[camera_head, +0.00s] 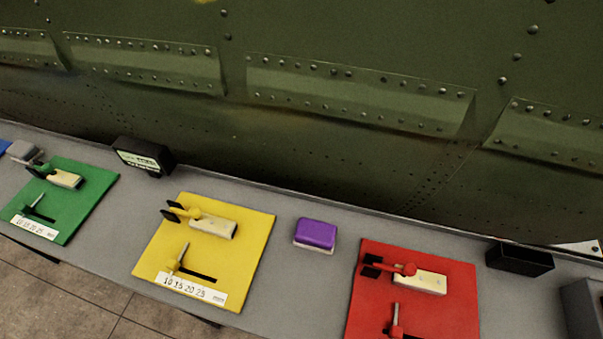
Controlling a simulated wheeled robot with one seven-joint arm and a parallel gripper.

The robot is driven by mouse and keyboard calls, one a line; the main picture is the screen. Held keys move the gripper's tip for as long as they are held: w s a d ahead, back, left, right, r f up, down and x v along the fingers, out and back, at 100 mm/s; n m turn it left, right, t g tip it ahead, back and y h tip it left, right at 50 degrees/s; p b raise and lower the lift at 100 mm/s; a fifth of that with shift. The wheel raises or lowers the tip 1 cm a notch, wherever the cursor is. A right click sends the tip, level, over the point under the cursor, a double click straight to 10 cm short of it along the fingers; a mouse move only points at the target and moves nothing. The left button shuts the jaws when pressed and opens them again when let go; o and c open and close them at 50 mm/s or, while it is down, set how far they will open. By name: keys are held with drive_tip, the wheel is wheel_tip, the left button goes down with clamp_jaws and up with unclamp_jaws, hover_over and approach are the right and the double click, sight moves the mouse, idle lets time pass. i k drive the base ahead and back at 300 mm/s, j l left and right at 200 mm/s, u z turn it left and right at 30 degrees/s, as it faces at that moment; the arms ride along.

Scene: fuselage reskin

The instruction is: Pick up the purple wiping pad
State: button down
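The purple wiping pad (316,234) is a small block with a purple top and a pale underside. It lies flat on the grey bench (285,290), between the yellow board and the red board, with a gap on both sides. All of it shows and nothing covers it. My gripper is not in this view.
A yellow board (255,240) stands left of the pad and a red board (460,310) right of it, both with clamps and blocks. A green board (85,205), a small display (143,157) and a black box (520,259) also stand here. The green riveted fuselage (330,150) rises behind.

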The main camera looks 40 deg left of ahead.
sight(312, 235)
drive_tip(key=k+l+u, duration=0.1)
drive_tip(key=l+u, duration=0.2)
drive_tip(key=k+l+u, duration=0.15)
drive_tip(key=l+u, duration=0.2)
drive_tip(key=l, duration=0.15)
drive_tip(key=k+l+u, duration=0.15)
drive_tip(key=l+u, duration=0.15)
drive_tip(key=k+l+u, duration=0.3)
drive_tip(key=i+l, duration=0.05)
drive_tip(key=i, duration=0.05)
